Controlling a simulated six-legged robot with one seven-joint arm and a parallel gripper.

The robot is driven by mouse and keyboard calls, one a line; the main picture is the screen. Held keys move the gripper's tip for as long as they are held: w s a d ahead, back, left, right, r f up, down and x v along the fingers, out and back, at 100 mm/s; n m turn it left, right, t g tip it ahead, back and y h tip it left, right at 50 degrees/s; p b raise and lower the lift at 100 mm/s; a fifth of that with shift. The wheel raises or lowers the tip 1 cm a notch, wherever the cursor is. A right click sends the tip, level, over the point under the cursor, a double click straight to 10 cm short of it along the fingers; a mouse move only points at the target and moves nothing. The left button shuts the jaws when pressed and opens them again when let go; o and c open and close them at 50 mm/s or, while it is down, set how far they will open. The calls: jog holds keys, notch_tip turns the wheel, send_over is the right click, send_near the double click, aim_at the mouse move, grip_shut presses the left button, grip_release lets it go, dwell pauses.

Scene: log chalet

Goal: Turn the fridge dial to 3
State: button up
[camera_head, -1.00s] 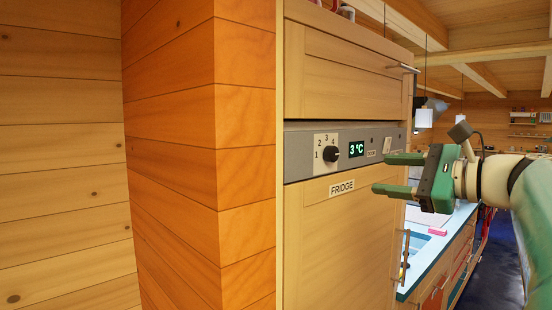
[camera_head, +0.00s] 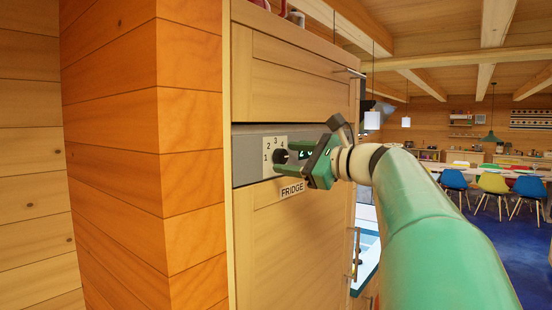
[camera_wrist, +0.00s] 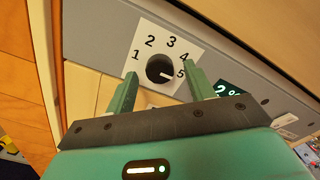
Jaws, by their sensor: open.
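The fridge dial (camera_head: 280,156) is a round black knob on a white plate with numbers, set in the grey panel of the fridge. In the wrist view the dial (camera_wrist: 160,69) shows the numbers 1 to 5 around it, and its white mark points toward 5. My gripper (camera_head: 285,157) is at the dial, partly covering it and the display. In the wrist view my gripper (camera_wrist: 159,71) is open, with one green finger on each side of the knob and visible gaps between. The green display (camera_wrist: 228,88) seems to read 2 °, its right part hidden.
A FRIDGE label (camera_head: 292,189) is just below the panel. An orange log wall corner (camera_head: 165,150) stands close left of the fridge. A cabinet handle (camera_head: 349,72) sticks out at upper right. Chairs (camera_head: 493,184) and a table are far off at right.

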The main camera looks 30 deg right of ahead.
jog(key=shift+w+a, duration=0.1)
jog(key=shift+w, duration=0.2)
jog(key=c, duration=1)
